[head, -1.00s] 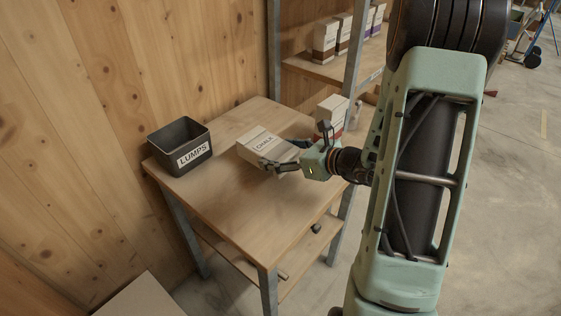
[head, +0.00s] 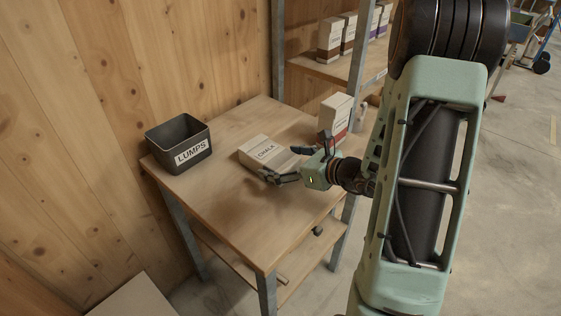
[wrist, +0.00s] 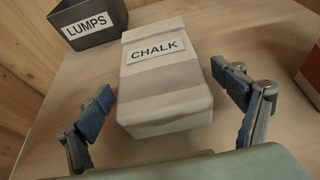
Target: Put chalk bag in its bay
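The chalk bag (head: 268,153) is a pale block-shaped bag with a white CHALK label, lying flat on the wooden table (head: 235,215). It also shows in the wrist view (wrist: 165,85), its near end facing my gripper. My gripper (head: 284,164) is open at the bag's near right end. In the wrist view the two blue-padded fingers (wrist: 165,105) stand apart, one on each side of the bag's near end, with gaps between pads and bag. The bay for the chalk bag cannot be made out by a label.
A dark LUMPS bin (head: 180,145) stands at the table's left back corner. A white and red-brown bag (head: 335,115) stands upright at the right back. Several bags (head: 330,40) stand on a shelf behind. The table's front is clear.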

